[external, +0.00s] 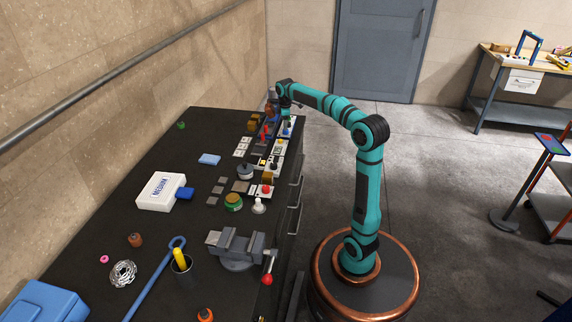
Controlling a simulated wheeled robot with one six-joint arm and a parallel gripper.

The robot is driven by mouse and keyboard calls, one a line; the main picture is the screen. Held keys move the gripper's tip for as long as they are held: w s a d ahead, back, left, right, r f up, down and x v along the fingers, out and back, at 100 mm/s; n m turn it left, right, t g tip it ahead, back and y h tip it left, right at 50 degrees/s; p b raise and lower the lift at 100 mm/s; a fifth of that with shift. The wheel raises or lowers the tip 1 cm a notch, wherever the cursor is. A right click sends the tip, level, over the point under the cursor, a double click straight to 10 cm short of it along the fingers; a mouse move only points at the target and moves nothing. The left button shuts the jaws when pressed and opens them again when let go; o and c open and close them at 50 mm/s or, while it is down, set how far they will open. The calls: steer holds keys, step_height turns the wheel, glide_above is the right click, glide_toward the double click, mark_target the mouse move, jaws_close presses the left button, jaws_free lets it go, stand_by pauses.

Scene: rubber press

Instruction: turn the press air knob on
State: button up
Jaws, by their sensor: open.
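My teal arm reaches over the far end of the dark workbench (130,225). My gripper (271,104) is open there, small and partly hidden by the wrist and nearby parts. Below it is a row of controls with a red part (266,131) and a blue part (287,126). I cannot tell which control is the press air knob, nor whether my gripper touches one. A red button on a light box (266,190), a white knob (258,206) and a green round part (233,201) are nearer along the bench edge.
A grey vise (236,246) with a red-tipped handle stands at the bench front. A white box marked MEDIUM (161,191), a blue wrench (153,281) and a blue case (43,301) lie to the left. The floor right of the bench is clear around my base.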

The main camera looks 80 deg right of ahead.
steer(key=shift+d+f, duration=0.1)
steer(key=shift+f, duration=1.85)
steer(key=c, duration=1)
